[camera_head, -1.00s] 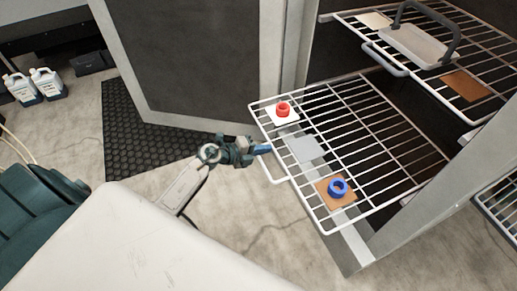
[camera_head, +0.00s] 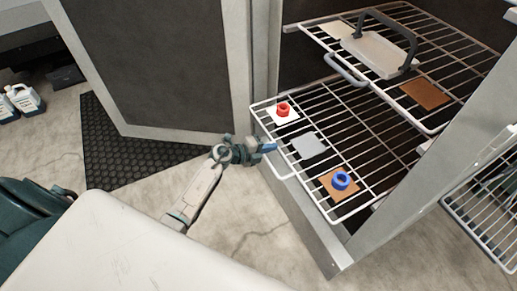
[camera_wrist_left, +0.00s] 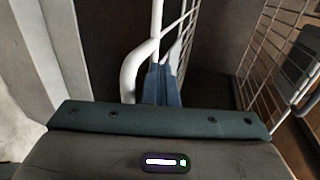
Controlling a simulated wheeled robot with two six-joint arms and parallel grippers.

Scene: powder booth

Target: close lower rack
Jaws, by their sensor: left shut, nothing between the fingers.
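The lower rack (camera_head: 372,148) is a white wire shelf that sticks partly out of the grey cabinet. On it are a red ring (camera_head: 283,109) on a white square, a bare grey square (camera_head: 308,145), and a blue ring (camera_head: 341,180) on a brown square. My left gripper (camera_head: 270,147) is shut and empty, its blue fingertips at the front edge of the lower rack. In the left wrist view the fingers (camera_wrist_left: 161,84) are together right beside the rack's white front wire (camera_wrist_left: 140,62); I cannot tell whether they touch. My right gripper is out of view.
An upper rack (camera_head: 462,82) holding a handled tray (camera_head: 380,54) and a brown square is above, also partly out. The open cabinet door (camera_head: 150,65) stands to the left. A pale surface (camera_head: 130,250) fills the near left. Another wire rack (camera_head: 490,205) is at right.

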